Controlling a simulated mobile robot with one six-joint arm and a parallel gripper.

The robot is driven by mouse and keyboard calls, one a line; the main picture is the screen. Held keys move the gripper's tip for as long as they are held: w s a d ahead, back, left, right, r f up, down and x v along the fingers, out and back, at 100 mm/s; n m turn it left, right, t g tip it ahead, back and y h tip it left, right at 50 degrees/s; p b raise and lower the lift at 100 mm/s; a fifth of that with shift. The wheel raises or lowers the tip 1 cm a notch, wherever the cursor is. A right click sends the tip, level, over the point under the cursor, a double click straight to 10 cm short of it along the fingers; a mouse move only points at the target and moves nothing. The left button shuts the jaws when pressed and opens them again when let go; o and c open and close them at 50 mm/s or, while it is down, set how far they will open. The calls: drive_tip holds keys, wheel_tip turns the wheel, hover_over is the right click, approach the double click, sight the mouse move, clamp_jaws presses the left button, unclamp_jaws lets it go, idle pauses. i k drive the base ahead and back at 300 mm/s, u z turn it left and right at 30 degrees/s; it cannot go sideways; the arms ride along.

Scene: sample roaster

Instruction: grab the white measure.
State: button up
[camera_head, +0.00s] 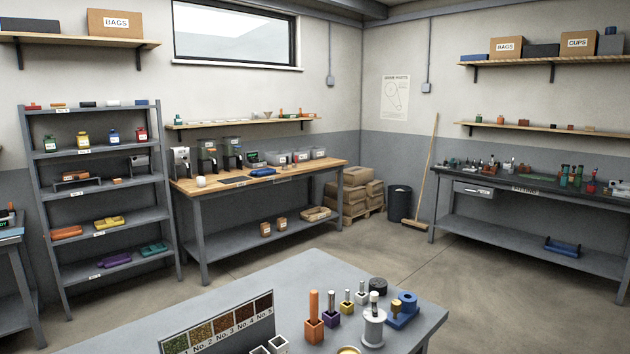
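A small white square cup with a short upright grey stem (362,297) stands on the grey near table (260,290), right of the middle. It looks like the white measure, but it is too small to be sure. Similar pieces stand in a row to its left: yellow (346,309), purple (331,320) and orange with a tall orange stem (314,331). A pale grey spool-like piece (373,328) stands in front of it. My gripper is not in view.
A black round piece (378,284) and a blue stand with a brass knob (402,312) are close to the right. A sample board (217,324) stands at the left. Open floor (390,260) lies beyond the table, before the benches.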

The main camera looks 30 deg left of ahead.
sight(201, 180)
drive_tip(key=i, duration=4.7)
drive_tip(key=u, duration=2.95)
drive_tip(key=i, duration=1.9)
drive_tip(key=z, duration=0.05)
